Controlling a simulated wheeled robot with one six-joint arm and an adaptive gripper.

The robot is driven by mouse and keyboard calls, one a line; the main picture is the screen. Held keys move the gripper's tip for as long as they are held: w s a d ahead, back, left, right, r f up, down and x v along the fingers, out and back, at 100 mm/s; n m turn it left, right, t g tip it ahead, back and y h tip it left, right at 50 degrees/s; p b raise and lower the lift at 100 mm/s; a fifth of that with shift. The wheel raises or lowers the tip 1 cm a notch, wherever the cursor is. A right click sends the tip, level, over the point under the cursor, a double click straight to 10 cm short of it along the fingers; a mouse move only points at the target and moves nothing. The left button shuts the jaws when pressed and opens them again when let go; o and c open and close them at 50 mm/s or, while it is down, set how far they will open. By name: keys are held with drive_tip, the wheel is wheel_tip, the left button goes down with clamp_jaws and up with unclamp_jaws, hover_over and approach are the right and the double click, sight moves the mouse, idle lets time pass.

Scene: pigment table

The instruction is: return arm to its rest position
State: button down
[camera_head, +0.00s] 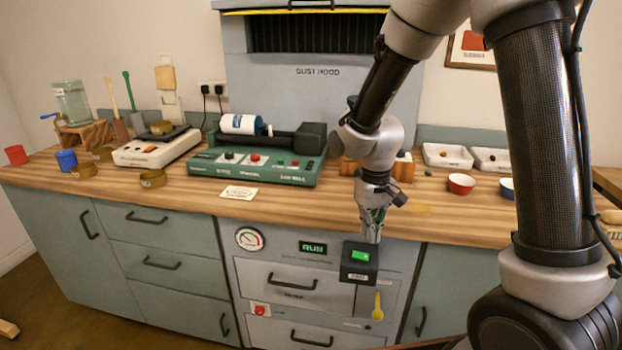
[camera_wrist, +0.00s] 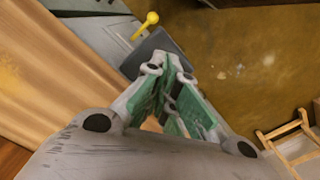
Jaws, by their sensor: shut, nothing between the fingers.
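My gripper (camera_head: 371,228) hangs pointing down at the front edge of the wooden worktop (camera_head: 330,206), just above a dark switch box with a lit green rocker (camera_head: 360,257) on the cabinet front. In the head view I cannot tell whether its tips touch the box. In the wrist view my gripper (camera_wrist: 168,66) has its green-padded fingers closed together with nothing between them. The dark box (camera_wrist: 158,45) shows just beyond the fingertips there. My arm reaches in from the upper right.
A green jar mill (camera_head: 258,160) with a white bottle stands on the worktop. Small red (camera_head: 461,184) and blue cups and white trays (camera_head: 447,156) lie right of the arm. A panel (camera_head: 313,248) reads RUN. A wooden stool (camera_wrist: 290,140) stands on the floor.

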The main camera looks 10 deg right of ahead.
drive_tip(key=s+d+r+m+t, duration=0.1)
drive_tip(key=s+d+r+t, duration=0.1)
drive_tip(key=s+d+r, duration=0.5)
drive_tip(key=s+d+r+m+t, duration=0.1)
drive_tip(key=s+d+r+t, duration=0.1)
drive_tip(key=s+d+r, duration=0.5)
drive_tip(key=s+r, duration=0.4)
drive_tip(key=r, duration=0.3)
drive_tip(key=shift+d+r+m+t, duration=0.3)
drive_tip(key=shift+m+t, duration=0.1)
drive_tip(key=shift+s, duration=0.1)
